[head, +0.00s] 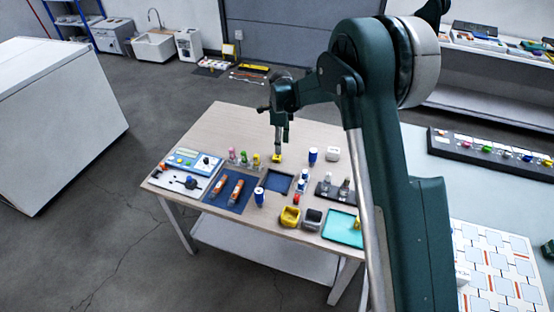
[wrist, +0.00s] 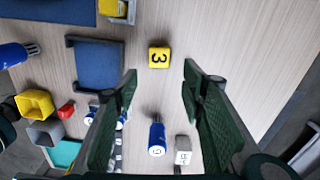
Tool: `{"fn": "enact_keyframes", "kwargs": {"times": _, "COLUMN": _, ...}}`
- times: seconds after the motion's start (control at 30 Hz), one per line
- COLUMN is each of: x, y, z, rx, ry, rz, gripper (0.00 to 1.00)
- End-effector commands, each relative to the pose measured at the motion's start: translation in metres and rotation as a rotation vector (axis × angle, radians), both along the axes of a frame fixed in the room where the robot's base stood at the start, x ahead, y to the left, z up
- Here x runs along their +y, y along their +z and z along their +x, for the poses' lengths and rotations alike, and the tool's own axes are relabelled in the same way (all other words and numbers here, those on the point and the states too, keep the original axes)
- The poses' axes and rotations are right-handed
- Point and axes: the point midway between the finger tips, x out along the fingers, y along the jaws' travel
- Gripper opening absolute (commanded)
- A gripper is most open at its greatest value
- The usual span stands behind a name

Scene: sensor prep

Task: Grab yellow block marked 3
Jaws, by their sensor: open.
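The yellow block marked 3 (wrist: 159,57) lies on the wooden table, its black numeral facing up in the wrist view. In the head view the yellow block (head: 277,157) shows just below my gripper. My gripper (wrist: 160,77) is open and empty, its two green fingers apart on either side of the block's line. The block lies beyond the fingertips in the wrist view, not between the finger pads. In the head view my gripper (head: 278,148) points down above the block; the exact gap cannot be told.
A blue-floored tray (wrist: 98,65) lies left of the block. A blue cylinder (wrist: 157,138) and a white block (wrist: 183,150) stand between and near the fingers in the picture. A yellow container (wrist: 35,103) is farther left. Bare table (wrist: 230,35) lies to the right.

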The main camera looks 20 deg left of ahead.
Motion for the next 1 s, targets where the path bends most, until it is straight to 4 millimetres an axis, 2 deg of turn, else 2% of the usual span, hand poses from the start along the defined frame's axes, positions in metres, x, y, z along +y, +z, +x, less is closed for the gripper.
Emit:
{"fn": "enact_keyframes", "kwargs": {"times": 0.33, "x": 0.000, "y": -0.024, "z": 0.000, "rx": 0.000, "ry": 0.000, "rz": 0.000, "gripper": 0.40}}
{"fn": "enact_keyframes", "kwargs": {"times": 0.77, "x": 0.000, "y": -0.028, "z": 0.000, "rx": 0.000, "ry": 0.000, "rz": 0.000, "gripper": 0.40}}
{"fn": "enact_keyframes", "kwargs": {"times": 1.0, "x": 0.002, "y": -0.049, "z": -0.002, "rx": 0.000, "ry": 0.001, "rz": 0.000, "gripper": 0.40}}
